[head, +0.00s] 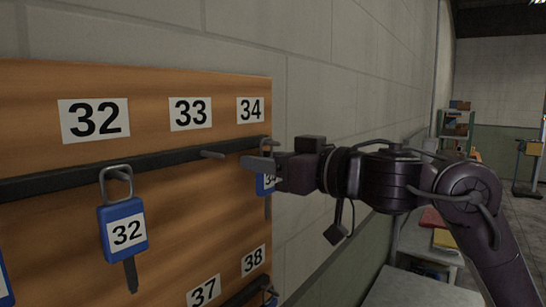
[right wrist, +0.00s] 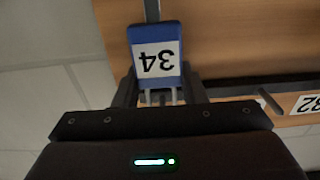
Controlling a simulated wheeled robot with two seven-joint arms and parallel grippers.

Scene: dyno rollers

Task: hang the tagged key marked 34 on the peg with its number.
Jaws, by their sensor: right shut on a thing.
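The blue tag marked 34 (head: 265,187) shows in the head view just below my right gripper (head: 262,164), with its key shank hanging down. In the right wrist view the tag (right wrist: 155,55) appears upside down between the fingers of my right gripper (right wrist: 158,92), which is shut on it. The wooden board's 34 label (head: 250,109) is just above. The metal loop of the tag (head: 269,144) shows above the gripper, close to the dark rail at the board's right end. The peg under label 34 is mostly hidden, and I cannot tell whether the loop is around it. My left gripper is out of view.
A blue key tag marked 32 (head: 123,231) hangs under the 32 label. The peg under label 33 (head: 212,155) is empty. Labels 37 (head: 204,291) and 38 (head: 253,260) are lower, with a partly cut-off tag below 38. A bench stands on the right.

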